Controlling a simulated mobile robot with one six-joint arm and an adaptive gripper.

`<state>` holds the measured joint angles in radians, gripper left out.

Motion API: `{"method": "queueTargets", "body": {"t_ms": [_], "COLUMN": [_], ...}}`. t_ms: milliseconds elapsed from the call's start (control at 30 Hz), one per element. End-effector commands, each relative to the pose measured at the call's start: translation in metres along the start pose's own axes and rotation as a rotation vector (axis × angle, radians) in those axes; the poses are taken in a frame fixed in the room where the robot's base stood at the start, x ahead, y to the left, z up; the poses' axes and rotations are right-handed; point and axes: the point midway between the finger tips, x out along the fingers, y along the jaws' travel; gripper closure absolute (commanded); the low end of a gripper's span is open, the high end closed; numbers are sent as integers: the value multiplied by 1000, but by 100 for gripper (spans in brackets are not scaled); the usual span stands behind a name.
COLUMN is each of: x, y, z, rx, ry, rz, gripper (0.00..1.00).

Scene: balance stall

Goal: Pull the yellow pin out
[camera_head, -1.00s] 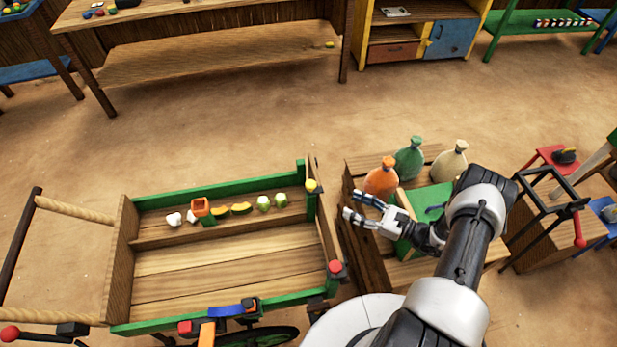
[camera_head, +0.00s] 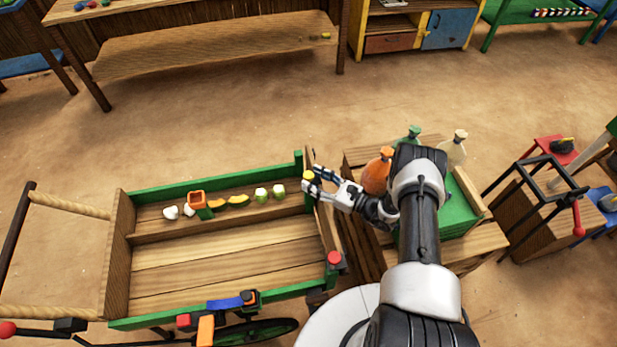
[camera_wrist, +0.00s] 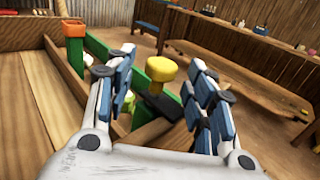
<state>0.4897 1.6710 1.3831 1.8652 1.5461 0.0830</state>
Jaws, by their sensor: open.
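The yellow pin (camera_head: 309,175) stands at the far right corner of the wooden cart (camera_head: 230,174), by the end board. In the wrist view its round yellow head (camera_wrist: 162,69) and narrower yellow neck show above a dark fitting (camera_wrist: 158,102). My gripper (camera_head: 314,180) is open at that corner, its fingers pointing left towards the pin. In the wrist view the pin's head appears between my two open fingers (camera_wrist: 163,78), a little beyond them. I cannot tell whether a finger touches it. The pin's lower part is hidden in the fitting.
A red knob (camera_head: 334,258) marks the cart's near right corner. Several small items and an orange-rimmed block (camera_head: 197,199) lie along the cart's far side. Open floor lies behind the cart.

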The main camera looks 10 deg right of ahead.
Motion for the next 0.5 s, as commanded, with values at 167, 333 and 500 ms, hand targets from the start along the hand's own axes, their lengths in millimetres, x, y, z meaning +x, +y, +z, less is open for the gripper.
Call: {"method": "queueTargets", "body": {"t_ms": [167,333,500], "x": [21,28,28], "y": [0,0,0], "z": [-1,0,0], "rx": [1,1,1], "ry": [1,1,1], "rz": [1,0,-1], "gripper": [51,51,51]}}
